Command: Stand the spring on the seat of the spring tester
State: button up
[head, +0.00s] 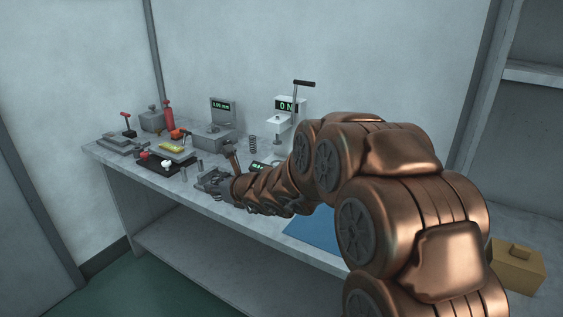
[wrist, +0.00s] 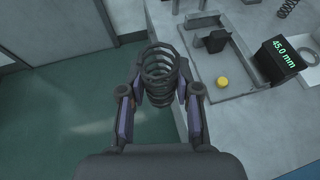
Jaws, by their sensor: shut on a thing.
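My gripper (wrist: 161,93) is shut on a dark coil spring (wrist: 160,66), one finger on each side of it. The spring leans in the wrist view, and I look partly down through its coils. In the head view my gripper (head: 212,182) is low at the bench's front edge; the held spring cannot be made out there. The spring tester (head: 283,121) stands at the back of the bench, with a "0 N" display and a lever on top. It is apart from my gripper, and my arm hides its lower right part; its seat is not clear.
A second spring (head: 252,144) stands left of the tester. A gauge reading 45.0 mm (wrist: 277,59) and a yellow ball (wrist: 222,83) are right of my gripper in the wrist view. Another display device (head: 222,110), a dark tray (head: 165,163) and a blue mat (head: 317,236) share the bench.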

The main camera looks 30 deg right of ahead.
aim_at(277, 164)
jog(key=i, duration=0.85)
